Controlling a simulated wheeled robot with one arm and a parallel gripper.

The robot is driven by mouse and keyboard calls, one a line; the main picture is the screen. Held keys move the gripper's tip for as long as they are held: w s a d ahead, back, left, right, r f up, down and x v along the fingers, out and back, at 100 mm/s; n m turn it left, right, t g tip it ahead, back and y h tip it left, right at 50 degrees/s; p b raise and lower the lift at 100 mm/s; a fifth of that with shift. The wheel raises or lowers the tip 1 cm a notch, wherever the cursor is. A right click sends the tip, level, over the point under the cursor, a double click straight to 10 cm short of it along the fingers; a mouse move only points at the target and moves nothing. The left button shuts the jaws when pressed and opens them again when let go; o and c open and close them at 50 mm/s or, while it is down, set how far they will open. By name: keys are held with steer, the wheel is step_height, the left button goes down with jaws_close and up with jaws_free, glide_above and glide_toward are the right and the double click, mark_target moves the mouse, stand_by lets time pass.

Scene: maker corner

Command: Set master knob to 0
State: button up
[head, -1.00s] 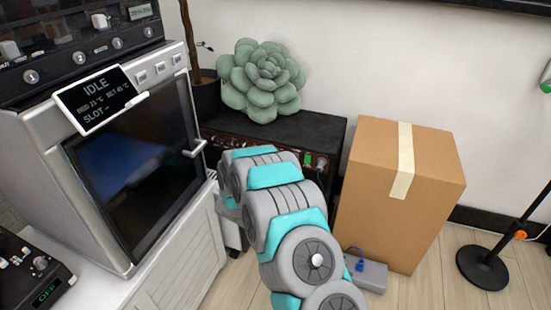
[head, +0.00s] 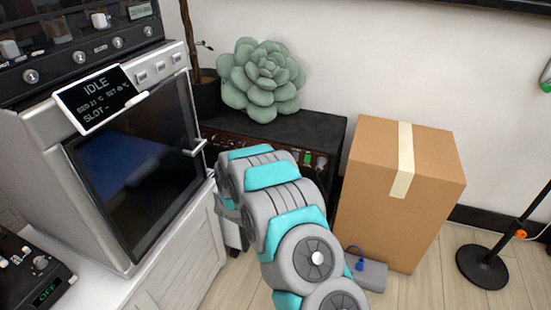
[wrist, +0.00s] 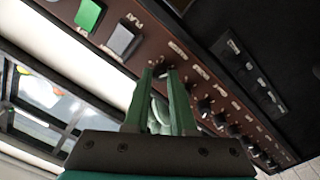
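The amplifier (head: 300,130) is a black box with a dark red-brown front panel, in the middle of the head view. My arm hides much of that panel there, and my gripper is hidden behind it. In the wrist view the panel (wrist: 190,62) runs diagonally with a row of dark knobs and white labels. My gripper (wrist: 160,73) has its two green fingers apart, with their tips at the master knob (wrist: 160,67), beside the label that seems to read MASTER. The knob lies between the tips. I cannot tell whether they press on it. The knob's pointer is not readable.
A green switch (wrist: 88,15) and a grey PLAY button (wrist: 124,38) sit beside the knob. A succulent (head: 262,80) stands on the amplifier. A cardboard box (head: 400,190) stands close at its right, a grey pedal (head: 370,274) on the floor. A white cabinet with a printer-like machine (head: 135,170) is at the left.

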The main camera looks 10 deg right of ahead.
steer(key=o, duration=0.5)
steer(key=shift+c, duration=0.2)
steer(key=b+v, duration=0.1)
steer(key=v, duration=0.7)
steer(key=shift+w+f, duration=0.1)
